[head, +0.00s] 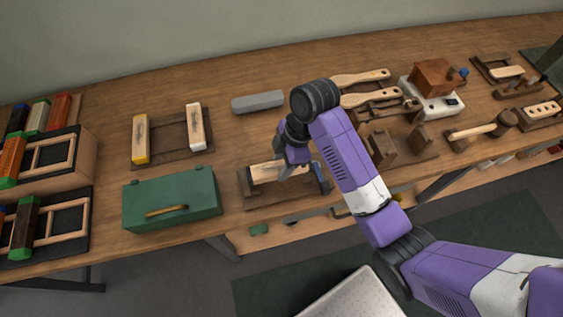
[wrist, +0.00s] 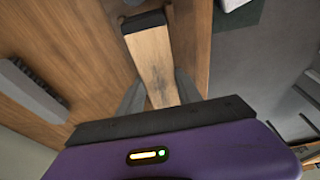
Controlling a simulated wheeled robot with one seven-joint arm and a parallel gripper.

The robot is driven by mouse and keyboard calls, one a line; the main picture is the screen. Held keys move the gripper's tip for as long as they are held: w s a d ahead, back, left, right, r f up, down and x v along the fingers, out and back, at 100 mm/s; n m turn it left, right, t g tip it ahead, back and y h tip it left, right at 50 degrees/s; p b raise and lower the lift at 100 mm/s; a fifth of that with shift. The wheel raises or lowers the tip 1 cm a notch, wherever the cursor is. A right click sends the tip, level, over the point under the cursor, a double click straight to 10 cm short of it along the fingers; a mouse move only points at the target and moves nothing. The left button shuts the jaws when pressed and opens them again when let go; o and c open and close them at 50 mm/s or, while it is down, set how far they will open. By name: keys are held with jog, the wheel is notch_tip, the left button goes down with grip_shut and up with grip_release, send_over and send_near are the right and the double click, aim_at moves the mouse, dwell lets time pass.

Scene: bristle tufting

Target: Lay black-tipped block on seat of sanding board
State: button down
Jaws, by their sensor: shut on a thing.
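The black-tipped block (wrist: 150,59) is a pale wooden bar with a dark end, seen in the wrist view between my gripper's two grey fingers (wrist: 160,95). My gripper is shut on it. In the head view my gripper (head: 283,172) is over a low dark-brown wooden board (head: 262,201) near the table's front edge, which looks like the sanding board. The block (head: 263,172) lies lengthwise along this board, its dark end to the left. I cannot tell whether it touches the seat. My gripper hides part of the board and the block's right end.
A green box (head: 172,198) stands close left of the board. A brown rack (head: 172,130) holds a yellow-tipped block (head: 140,140) and a white-tipped block (head: 196,127). A grey brush-like bar (head: 258,102) lies behind. Brown wooden fixtures (head: 402,145) stand to the right.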

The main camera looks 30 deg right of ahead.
jog(key=shift+f+b, duration=0.85)
jog(key=shift+f, duration=0.75)
jog(key=shift+f, duration=0.35)
jog(key=shift+c, duration=1.6)
grip_release()
jog(key=shift+r, duration=0.1)
jog(key=shift+p+v, duration=3.55)
jog(key=shift+v, duration=0.4)
